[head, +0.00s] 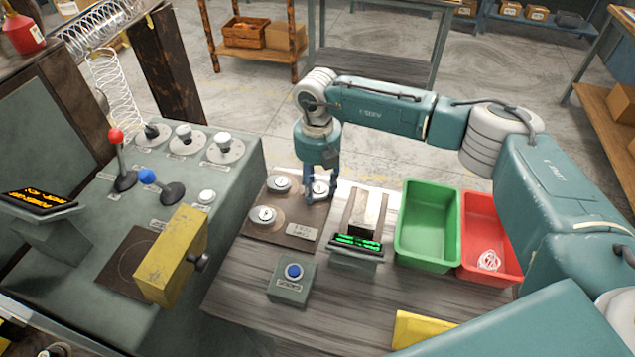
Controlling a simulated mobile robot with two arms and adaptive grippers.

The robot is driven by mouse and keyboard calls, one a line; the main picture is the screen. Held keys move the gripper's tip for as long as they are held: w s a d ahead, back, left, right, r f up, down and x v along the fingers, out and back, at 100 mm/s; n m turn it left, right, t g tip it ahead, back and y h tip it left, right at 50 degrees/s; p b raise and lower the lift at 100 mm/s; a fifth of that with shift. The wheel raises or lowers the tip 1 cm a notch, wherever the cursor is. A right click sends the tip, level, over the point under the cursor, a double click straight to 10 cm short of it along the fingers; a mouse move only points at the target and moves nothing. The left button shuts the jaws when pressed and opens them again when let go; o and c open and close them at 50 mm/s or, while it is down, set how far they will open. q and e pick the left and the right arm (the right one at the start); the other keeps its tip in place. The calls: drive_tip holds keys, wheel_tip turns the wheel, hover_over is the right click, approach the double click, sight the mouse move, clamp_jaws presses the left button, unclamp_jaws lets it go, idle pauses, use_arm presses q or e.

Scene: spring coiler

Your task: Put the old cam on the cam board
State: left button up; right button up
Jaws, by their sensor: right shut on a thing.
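My right gripper (320,192) points down over the far right part of the cam board and is shut on a pale round cam (320,186). The fingers partly hide this cam; I cannot tell whether it touches the board. The cam board (285,238) is a brown plate with a label, lying on the wooden table beside the machine. Two other round cams sit on it, one at the far left (281,184) and one at the near left (263,214). My left gripper is not in view.
The grey-green machine (95,200) at left carries several knobbed discs, a red lever (120,160), a blue lever (160,187) and a yellow block (172,254). A green display (357,243), blue-button box (293,280), green bin (427,262) and red bin (485,215) stand nearby.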

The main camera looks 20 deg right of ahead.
sight(317, 189)
drive_tip(key=o, duration=1.3)
drive_tip(key=shift+f, duration=0.1)
drive_tip(key=shift+r, duration=0.45)
wheel_tip(317, 189, up, 12)
drive_tip(key=b, duration=0.4)
drive_tip(key=shift+f, duration=0.25)
